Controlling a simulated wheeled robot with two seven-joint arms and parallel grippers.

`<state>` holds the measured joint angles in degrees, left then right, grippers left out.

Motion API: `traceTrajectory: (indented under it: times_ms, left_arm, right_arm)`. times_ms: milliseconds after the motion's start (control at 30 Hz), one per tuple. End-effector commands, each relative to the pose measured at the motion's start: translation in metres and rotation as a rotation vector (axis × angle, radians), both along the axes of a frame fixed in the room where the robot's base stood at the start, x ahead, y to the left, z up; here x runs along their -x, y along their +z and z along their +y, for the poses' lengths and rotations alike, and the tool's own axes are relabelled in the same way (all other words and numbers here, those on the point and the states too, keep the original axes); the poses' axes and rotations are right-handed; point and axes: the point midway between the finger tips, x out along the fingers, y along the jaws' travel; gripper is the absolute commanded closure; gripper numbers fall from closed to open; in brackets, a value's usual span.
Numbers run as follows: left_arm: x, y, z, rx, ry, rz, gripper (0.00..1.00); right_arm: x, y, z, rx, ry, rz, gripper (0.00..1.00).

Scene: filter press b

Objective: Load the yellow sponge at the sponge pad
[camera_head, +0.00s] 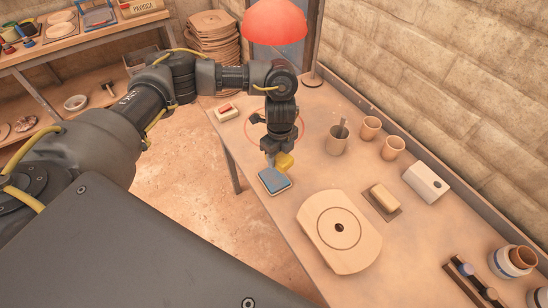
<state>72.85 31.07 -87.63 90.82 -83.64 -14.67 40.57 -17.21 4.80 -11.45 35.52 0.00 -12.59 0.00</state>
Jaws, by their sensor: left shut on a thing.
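My left gripper (276,154) points down over the near left part of the table and is shut on the yellow sponge (286,161). The sponge is partly hidden by the fingers. A small blue pad with a pale rim (273,181) lies on the table just below and in front of the gripper, close to the table's left edge. I cannot tell whether the sponge touches it. My right gripper is not in view.
A round-holed board (325,218), a tan block on a dark mat (384,197), a white box (426,183), and clay cups (392,147) stand to the right on the table (310,137). A red lamp (276,22) hangs behind the arm.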

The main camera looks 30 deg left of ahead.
Motion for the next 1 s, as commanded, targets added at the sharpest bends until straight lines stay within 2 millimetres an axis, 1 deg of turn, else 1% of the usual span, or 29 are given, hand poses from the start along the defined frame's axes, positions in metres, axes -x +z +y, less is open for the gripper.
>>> traceTrajectory:
  times_ms: [33,100,200,333,567,767,1000]
  left_arm:
    - [0.002,-0.008,0.004,0.002,-0.047,0.005,0.69]
    - [0.003,-0.016,0.008,0.001,-0.115,0.004,0.69]
    - [0.004,-0.024,0.012,0.001,-0.177,0.001,0.69]
    - [0.005,-0.027,0.014,0.001,-0.213,-0.001,0.69]
    - [0.005,-0.031,0.014,0.001,-0.217,-0.002,0.69]
    - [0.005,-0.043,0.014,0.001,-0.217,-0.002,0.69]
    - [0.005,-0.067,0.014,0.001,-0.216,-0.002,0.69]
  right_arm:
    - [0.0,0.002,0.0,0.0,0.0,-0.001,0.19]
    - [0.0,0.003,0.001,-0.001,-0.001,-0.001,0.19]
    - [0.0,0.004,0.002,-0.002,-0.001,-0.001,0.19]
    - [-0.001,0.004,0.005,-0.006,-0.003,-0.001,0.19]
    - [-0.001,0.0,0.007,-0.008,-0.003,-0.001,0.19]
    - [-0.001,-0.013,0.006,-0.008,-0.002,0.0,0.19]
    - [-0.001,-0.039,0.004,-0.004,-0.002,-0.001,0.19]
